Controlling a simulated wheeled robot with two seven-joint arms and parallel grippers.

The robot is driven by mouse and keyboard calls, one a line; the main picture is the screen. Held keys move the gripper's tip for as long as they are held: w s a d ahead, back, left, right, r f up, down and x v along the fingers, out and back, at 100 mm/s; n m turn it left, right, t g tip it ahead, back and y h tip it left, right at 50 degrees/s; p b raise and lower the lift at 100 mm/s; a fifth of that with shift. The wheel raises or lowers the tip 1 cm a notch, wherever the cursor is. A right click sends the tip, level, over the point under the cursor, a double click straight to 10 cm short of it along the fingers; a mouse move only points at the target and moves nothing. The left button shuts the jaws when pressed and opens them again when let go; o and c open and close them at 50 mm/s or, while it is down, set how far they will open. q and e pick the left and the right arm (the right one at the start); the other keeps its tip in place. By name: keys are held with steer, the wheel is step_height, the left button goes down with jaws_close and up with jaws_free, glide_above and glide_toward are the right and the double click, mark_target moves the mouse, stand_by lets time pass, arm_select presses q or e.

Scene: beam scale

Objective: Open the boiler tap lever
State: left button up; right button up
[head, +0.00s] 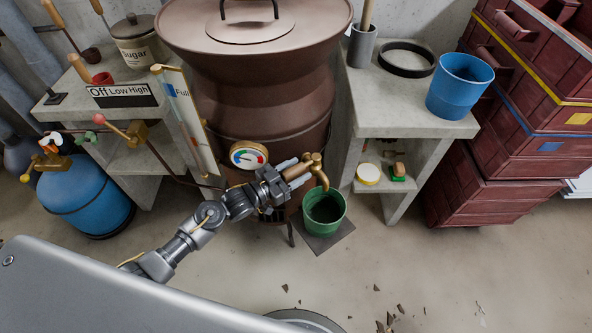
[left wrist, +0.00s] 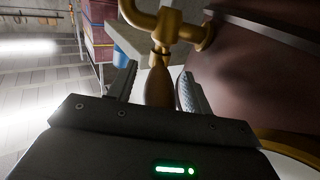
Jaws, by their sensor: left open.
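The brass boiler tap (head: 318,170) sticks out low on the front of the brown boiler (head: 262,95). Its lever (head: 297,172) has a brownish grip pointing left toward my gripper. My left gripper (head: 291,174) is open at the lever. In the left wrist view the lever grip (left wrist: 158,88) lies between the two open fingers (left wrist: 158,76), with gaps beside it. The brass tap (left wrist: 168,27) shows just beyond the fingertips. A green bucket (head: 324,222) stands below the spout. My right gripper is not in view.
A round gauge (head: 248,156) sits on the boiler just above my left wrist. A blue gas bottle (head: 88,195) stands at left. A concrete shelf (head: 405,115) with a blue bucket (head: 460,85) and stacked red crates (head: 520,110) are at right. The front floor is mostly clear.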

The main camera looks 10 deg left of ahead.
arm_select(q)
steer(key=shift+w, duration=0.1)
jaws_close()
stand_by(0.3)
